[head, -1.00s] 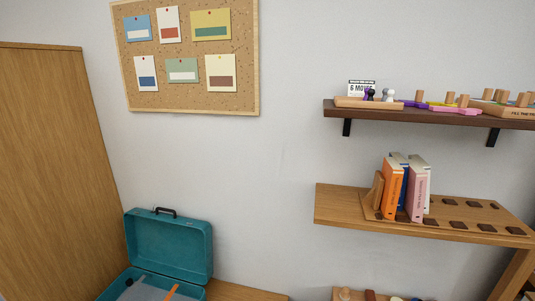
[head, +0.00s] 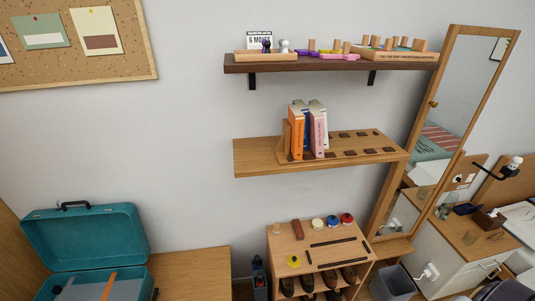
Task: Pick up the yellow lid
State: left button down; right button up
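A small round yellow piece (head: 294,261), which looks like the yellow lid, lies on top of the low wooden shoe cabinet (head: 283,242), near its front left. Several other small round pieces stand along the back of that top, among them a cream one (head: 317,223), a blue one (head: 332,221) and a red one (head: 347,218). Neither of my grippers is in view.
A teal suitcase (head: 85,236) stands open on a wooden surface (head: 190,272) at left. Two wall shelves (head: 330,64) (head: 260,157) hang above the cabinet. A mirror (head: 463,75), a grey bin (head: 395,282) and a white-fronted cabinet (head: 440,262) are at right.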

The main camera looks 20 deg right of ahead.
aim_at(293, 261)
jog(key=z, duration=1.3)
